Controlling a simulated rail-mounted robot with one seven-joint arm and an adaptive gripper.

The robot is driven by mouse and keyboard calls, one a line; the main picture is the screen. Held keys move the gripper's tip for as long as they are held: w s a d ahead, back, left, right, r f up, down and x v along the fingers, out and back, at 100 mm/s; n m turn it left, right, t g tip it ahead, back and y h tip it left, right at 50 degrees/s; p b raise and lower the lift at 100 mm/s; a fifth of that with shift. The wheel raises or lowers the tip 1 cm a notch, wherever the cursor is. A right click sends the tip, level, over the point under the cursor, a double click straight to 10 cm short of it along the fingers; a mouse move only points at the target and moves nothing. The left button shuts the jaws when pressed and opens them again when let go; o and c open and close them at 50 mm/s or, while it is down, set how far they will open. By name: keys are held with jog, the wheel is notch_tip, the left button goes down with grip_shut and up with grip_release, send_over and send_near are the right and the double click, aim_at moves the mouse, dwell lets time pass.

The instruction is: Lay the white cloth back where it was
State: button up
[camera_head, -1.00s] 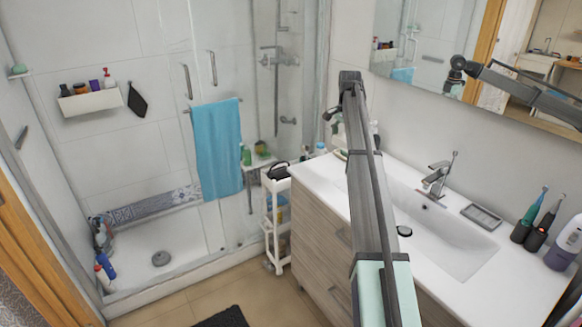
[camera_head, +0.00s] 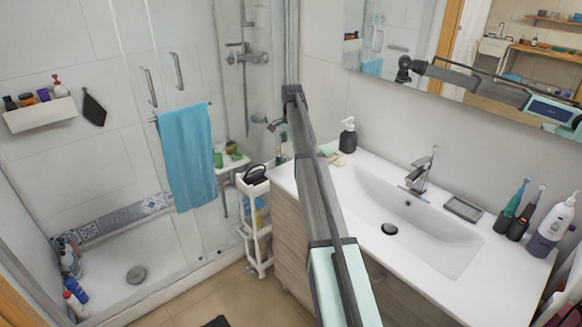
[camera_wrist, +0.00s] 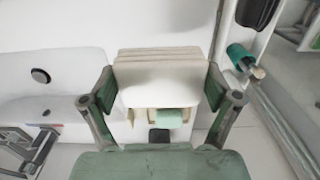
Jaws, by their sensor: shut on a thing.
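In the wrist view, the white cloth (camera_wrist: 160,70) is a thick, cream-white folded bundle with layered edges at its far side. It sits between the two fingers of my gripper (camera_wrist: 160,100), which are shut on it from both sides. A small pale green block (camera_wrist: 170,118) shows at the near side of the cloth; I cannot tell whether it touches the cloth. In the head view my arm hides most of my gripper and the cloth. What lies directly under the cloth is hidden.
The white washbasin counter (camera_head: 350,215) carries a dark soap dispenser (camera_head: 348,135), a tap (camera_head: 420,178) and toothbrushes (camera_head: 515,210). A narrow white cart (camera_head: 257,230) with a black item on top stands left of the counter. A blue towel (camera_head: 187,155) hangs on the shower glass.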

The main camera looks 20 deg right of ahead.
aim_at(291, 175)
notch_tip(291, 175, down, 10)
jog(key=shift+f+p, duration=0.25)
jog(key=shift+p, duration=1)
jog(key=shift+f, duration=0.1)
jog(key=o, duration=0.8)
jog(key=shift+c, duration=0.2)
notch_tip(291, 175, up, 12)
jog(key=b, duration=0.3)
